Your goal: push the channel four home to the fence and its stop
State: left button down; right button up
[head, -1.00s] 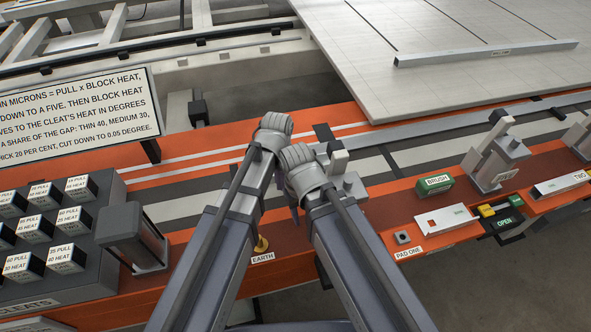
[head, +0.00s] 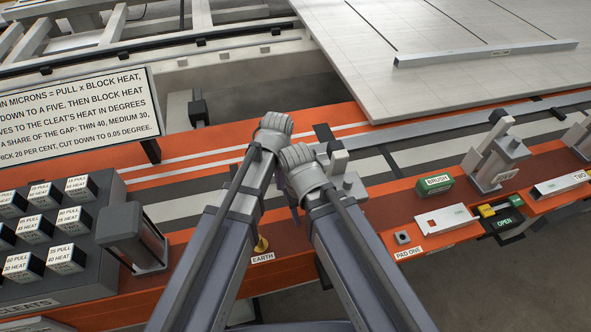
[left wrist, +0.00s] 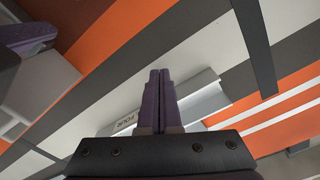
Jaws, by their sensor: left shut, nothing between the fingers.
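A pale channel labelled FOUR (left wrist: 126,121) lies slantwise in the left wrist view, with its middle hidden behind my left fingers. My left gripper (left wrist: 160,73) is shut and empty, its purple fingers in front of the channel. Whether they touch it I cannot tell. In the head view my left wrist (head: 273,126) and right wrist (head: 300,162) stand close together over the bench, and channel four is hidden there. The right gripper's opening is hidden. I cannot make out the fence or the stop, nor any gap to them.
A grey bar (head: 487,53) lies on the pale slab (head: 370,70). The brush block (head: 434,184), grey clamp (head: 497,155) and pad one (head: 404,237) stand to the right. The cleat rack (head: 80,245), dark grey post (head: 132,235) and sign (head: 80,115) are to the left.

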pick_arm(q)
jog(key=shift+w+a, duration=0.2)
jog(key=shift+w, duration=0.75)
jog(key=shift+w+a, duration=0.15)
jog(key=shift+w, duration=0.8)
dwell(0.6)
jog(key=shift+s, duration=0.15)
jog(key=shift+s+d, duration=0.2)
jog(key=shift+s, duration=0.7)
notch_tip(320, 180, up, 8)
jog(key=p, duration=0.8)
pick_arm(e)
notch_tip(320, 180, up, 8)
